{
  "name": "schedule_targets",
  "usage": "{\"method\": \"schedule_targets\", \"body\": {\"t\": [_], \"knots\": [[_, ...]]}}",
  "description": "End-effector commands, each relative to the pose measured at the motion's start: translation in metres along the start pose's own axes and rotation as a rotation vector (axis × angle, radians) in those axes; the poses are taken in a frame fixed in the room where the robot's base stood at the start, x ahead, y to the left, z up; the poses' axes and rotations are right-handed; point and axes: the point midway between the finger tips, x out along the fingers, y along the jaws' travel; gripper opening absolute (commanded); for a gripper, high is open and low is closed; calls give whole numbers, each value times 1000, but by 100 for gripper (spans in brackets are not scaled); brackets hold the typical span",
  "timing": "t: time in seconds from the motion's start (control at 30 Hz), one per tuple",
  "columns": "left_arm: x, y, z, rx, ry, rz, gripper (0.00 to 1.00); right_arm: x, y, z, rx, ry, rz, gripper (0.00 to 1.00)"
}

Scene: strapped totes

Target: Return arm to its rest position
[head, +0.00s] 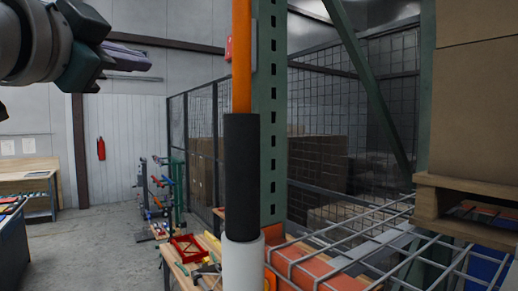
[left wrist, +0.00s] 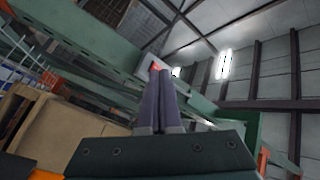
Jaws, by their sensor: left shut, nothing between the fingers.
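My left gripper (head: 140,57) is at the upper left of the head view, its arm coming in from the left edge. Its dark purple-grey fingers point right and are held together with nothing between them. In the left wrist view the two fingers of the left gripper (left wrist: 162,82) lie side by side, shut and empty, with the ceiling and green rack beams behind them. The left gripper is in the air and appears apart from the rack. My right gripper shows in neither view.
A green rack upright (head: 272,120) and an orange, black and white pole (head: 241,160) stand mid-view. Wire decking (head: 340,250) and a wooden pallet (head: 450,200) with a cardboard box (head: 475,90) are at the right. A workbench (head: 30,178) stands far left. Open floor (head: 105,240) lies between.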

Motion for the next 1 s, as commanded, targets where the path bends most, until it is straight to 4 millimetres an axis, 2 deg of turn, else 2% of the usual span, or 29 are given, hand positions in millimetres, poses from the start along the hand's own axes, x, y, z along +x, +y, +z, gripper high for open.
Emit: {"method": "schedule_targets", "body": {"t": [0.03,0.17,0.27,0.33,0.37,0.47,0.5,0.6,0.7,0.8,0.9,1.0], "knots": [[-4,14,13,-28,-37,30,0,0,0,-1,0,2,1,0],[-20,50,49,-104,-148,104,0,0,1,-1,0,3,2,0],[-42,84,81,-175,-259,172,0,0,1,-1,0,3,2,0],[-64,113,108,-237,-362,229,0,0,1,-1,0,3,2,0],[-77,126,121,-265,-416,257,0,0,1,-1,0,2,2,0],[-133,172,162,-370,-618,349,0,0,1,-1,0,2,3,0],[-158,189,176,-411,-705,382,0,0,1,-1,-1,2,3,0],[-223,222,202,-497,-910,452,0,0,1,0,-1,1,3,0],[-280,242,216,-557,-1084,499,0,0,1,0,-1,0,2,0],[-321,253,222,-595,-1207,527,0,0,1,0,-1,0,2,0],[-343,257,224,-612,-1274,540,0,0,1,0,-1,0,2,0],[-348,258,224,-616,-1290,543,0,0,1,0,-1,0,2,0]]}}
